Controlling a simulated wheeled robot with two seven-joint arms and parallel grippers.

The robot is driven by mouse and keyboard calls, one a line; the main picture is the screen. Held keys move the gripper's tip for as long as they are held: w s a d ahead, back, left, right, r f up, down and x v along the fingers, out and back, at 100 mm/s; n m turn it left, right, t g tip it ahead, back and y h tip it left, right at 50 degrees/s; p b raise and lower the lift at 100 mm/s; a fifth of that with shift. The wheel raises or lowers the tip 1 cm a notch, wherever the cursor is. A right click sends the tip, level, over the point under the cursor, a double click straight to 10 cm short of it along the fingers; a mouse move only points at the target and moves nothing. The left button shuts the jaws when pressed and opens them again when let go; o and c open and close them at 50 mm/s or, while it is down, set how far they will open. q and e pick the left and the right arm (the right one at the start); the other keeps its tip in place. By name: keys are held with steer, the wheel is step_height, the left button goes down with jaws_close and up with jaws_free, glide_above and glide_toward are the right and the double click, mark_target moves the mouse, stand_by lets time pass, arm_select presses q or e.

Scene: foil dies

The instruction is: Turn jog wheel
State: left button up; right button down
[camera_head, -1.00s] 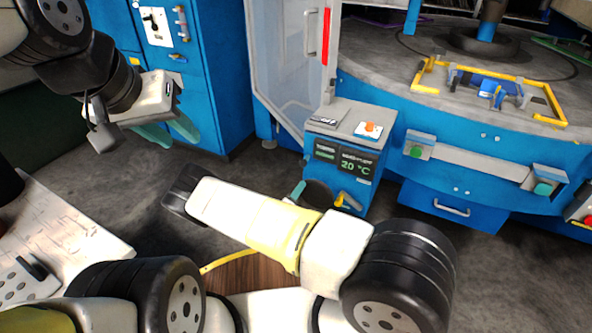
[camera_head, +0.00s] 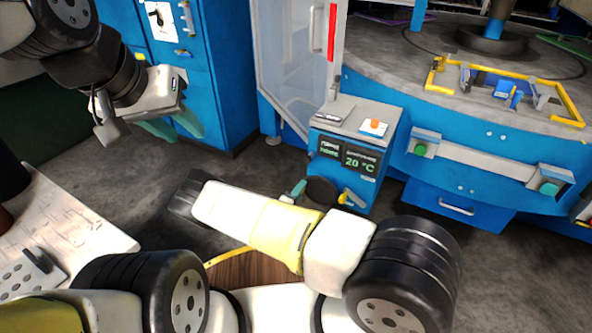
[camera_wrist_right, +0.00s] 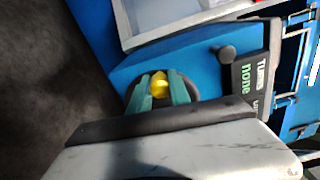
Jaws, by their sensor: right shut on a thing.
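The jog wheel (camera_head: 321,190) is a dark round disc on the front of a small blue console (camera_head: 330,145). It also shows in the right wrist view (camera_wrist_right: 186,86), partly covered by my fingers. My right gripper (camera_head: 295,191) reaches it from the left, with one teal finger showing in the head view. In the right wrist view both teal fingers (camera_wrist_right: 161,88) are shut on a yellow knob (camera_wrist_right: 160,82) at the wheel. My left gripper (camera_head: 176,131) hangs at the upper left, its teal fingers apart and empty.
The console carries screens (camera_head: 358,161) reading 20 °C, an orange button (camera_head: 374,125) and a yellow lever (camera_head: 350,197) right of the wheel. A large blue machine (camera_head: 480,150) stands on the right, a blue cabinet (camera_head: 217,80) behind. A white table (camera_head: 75,215) is at the left.

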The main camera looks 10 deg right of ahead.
steer(key=shift+s+f, duration=0.1)
steer(key=c, duration=1.2)
jaws_free()
steer(key=v, duration=0.7)
steer(key=shift+s+a, duration=0.25)
steer(key=shift+s, duration=0.05)
